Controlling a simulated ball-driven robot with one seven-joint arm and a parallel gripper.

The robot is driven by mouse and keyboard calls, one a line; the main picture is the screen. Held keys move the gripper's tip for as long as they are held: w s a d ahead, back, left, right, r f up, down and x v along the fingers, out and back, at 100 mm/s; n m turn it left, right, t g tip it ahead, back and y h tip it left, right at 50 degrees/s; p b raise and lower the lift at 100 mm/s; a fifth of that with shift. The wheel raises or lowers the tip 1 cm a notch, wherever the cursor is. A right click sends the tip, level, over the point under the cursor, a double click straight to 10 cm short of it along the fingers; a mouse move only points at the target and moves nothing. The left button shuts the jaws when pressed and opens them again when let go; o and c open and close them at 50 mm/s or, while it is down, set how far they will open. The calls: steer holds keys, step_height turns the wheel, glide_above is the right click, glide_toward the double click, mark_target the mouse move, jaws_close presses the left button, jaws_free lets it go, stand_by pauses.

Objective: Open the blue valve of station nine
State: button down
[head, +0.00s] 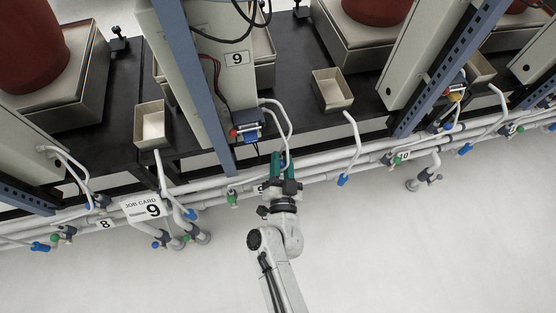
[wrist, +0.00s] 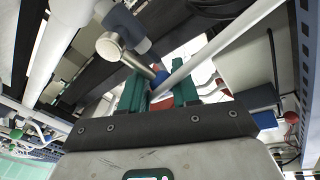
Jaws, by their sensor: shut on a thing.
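My gripper (head: 283,158) is at the pipe rail below the station nine cabinet, which carries a "9" plate (head: 237,58). In the wrist view its green fingers (wrist: 160,90) are closed around a small blue valve handle (wrist: 160,77). The handle sits beside a thin white pipe (wrist: 205,55) and a metal valve body (wrist: 110,46). In the head view the fingers hide the handle. A white job card (head: 143,207) reads station 9.
Other blue handles hang nearby, one at right (head: 343,180) and one at left (head: 190,214). A green handle (head: 232,198) is on the rail. Open trays (head: 332,97) stand on the black bench. The pale floor (head: 400,260) in front is clear.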

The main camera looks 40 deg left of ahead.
steer(key=shift+d+f+m, duration=0.15)
steer(key=shift+f+m, duration=0.05)
steer(key=shift+m, duration=0.3)
steer(key=c, duration=1.2)
jaws_free()
steer(key=shift+o, duration=1.2)
steer(key=shift+w+r, duration=0.1)
steer(key=p+v, duration=0.2)
steer(key=v, duration=0.8)
steer(key=shift+s+d, duration=0.25)
steer(key=shift+s, duration=0.05)
